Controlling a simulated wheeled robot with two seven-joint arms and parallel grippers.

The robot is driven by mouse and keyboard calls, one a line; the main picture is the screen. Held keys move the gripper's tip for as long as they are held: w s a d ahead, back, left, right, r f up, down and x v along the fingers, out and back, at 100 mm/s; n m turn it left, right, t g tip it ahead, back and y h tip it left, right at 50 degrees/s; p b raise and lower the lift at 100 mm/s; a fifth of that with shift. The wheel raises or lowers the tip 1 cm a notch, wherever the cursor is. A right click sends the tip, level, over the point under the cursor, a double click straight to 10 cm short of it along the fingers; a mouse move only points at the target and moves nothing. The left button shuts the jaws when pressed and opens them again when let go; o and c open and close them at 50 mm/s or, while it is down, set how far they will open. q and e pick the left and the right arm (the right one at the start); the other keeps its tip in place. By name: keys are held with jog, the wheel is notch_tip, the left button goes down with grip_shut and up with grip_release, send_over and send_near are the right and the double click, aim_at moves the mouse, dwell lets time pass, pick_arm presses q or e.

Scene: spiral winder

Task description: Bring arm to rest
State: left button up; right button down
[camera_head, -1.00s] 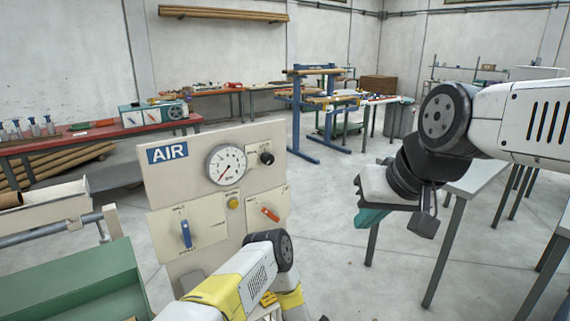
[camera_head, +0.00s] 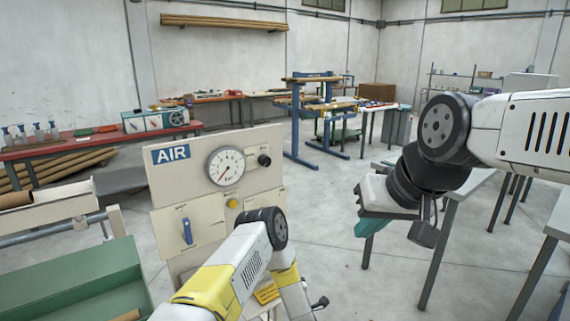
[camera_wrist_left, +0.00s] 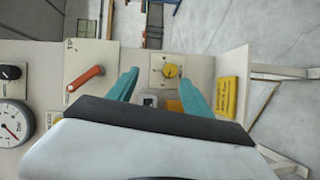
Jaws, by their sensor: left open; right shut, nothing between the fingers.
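My left arm (camera_head: 236,272), white with a yellow band, stands in front of the air panel (camera_head: 165,190) and covers its lower right part. My left gripper (camera_wrist_left: 160,94) shows in the left wrist view with its two teal fingers apart and nothing between them. Behind the fingers are a panel with a yellow knob (camera_wrist_left: 171,71) and a yellow label (camera_wrist_left: 227,97). My right gripper (camera_head: 368,226) hangs at the right of the head view, with teal fingers shut and empty. It is clear of the grey table behind it.
The panel has a pressure gauge (camera_head: 226,166), a black knob (camera_head: 264,161) and a blue lever (camera_head: 187,231). An orange lever (camera_wrist_left: 86,79) shows in the wrist view. A green tray (camera_head: 80,285) is at lower left. Grey tables (camera_head: 440,195) stand right; open floor lies between.

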pick_arm(q)
jog(key=w+r+m+g+h, duration=0.2)
jog(key=w+r+m, duration=0.2)
jog(key=r, duration=0.9)
jog(key=w+r+m+g+h, duration=0.1)
jog(key=w+r+m+h, duration=0.25)
jog(key=r, duration=1.05)
jog(key=s+a+r+m+g, duration=0.1)
jog(key=s+a+r+m, duration=0.1)
jog(key=s+a+r, duration=0.3)
jog(key=s+r+m+g, duration=0.1)
jog(key=s+r+m, duration=0.2)
jog(key=r, duration=0.5)
jog(key=s+a+r+m+g, duration=0.1)
jog(key=s+a, duration=0.3)
jog(key=s, duration=0.7)
jog(key=s+a+r+m+g, duration=0.2)
jog(key=s+a+r+m, duration=0.1)
jog(key=s, duration=0.8)
jog(key=s+a+r+m+g, duration=0.1)
jog(key=s+a, duration=0.3)
jog(key=s, duration=0.8)
jog(key=shift+a+r+m+g+y, duration=0.3)
jog(key=shift+r+m+g+y, duration=0.1)
jog(key=shift+m+g, duration=0.4)
